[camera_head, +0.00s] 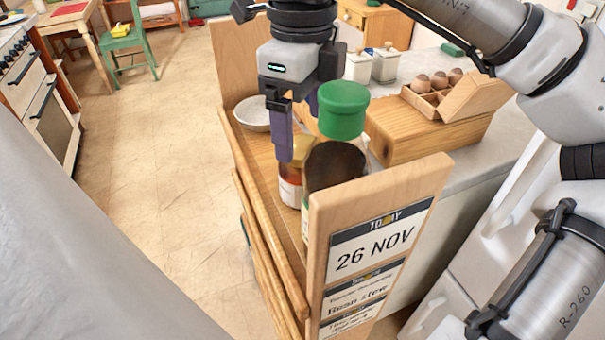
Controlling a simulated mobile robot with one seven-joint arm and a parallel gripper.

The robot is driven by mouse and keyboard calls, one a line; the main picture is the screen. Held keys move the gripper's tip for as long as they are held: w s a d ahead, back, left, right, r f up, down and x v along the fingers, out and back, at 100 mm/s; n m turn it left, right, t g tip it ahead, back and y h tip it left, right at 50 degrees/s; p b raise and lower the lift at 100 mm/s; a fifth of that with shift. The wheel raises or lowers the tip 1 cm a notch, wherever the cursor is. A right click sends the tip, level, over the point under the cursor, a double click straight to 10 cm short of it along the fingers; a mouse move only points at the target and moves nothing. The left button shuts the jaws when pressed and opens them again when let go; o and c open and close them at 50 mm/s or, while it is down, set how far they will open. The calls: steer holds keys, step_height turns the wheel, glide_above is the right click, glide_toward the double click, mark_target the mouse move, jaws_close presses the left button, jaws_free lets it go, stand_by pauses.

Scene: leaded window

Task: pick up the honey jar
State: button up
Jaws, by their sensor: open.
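My gripper (298,138) points down over the wooden tray-like shelf. One purple finger shows in front; the other is mostly hidden behind a green lid (343,110). The jaws are open. Just below and beside the front finger stands a small jar (290,188) with a gold lid, orange-red contents and a white label. It may be the honey jar, but its label cannot be read. The finger overlaps its lid in this view; I cannot tell if they touch. A larger jar with dark contents (334,166) stands to its right, under the green lid, partly hidden by the end board.
A wooden end board with a "26 NOV" sign (372,248) rises at the front of the shelf. A white bowl (253,113) sits behind the gripper. Open floor lies left.

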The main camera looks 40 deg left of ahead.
mark_target(303, 146)
step_height(303, 146, down, 5)
steer(key=shift+w+f+p, duration=0.1)
steer(key=shift+p, duration=0.35)
jaws_close()
stand_by(0.3)
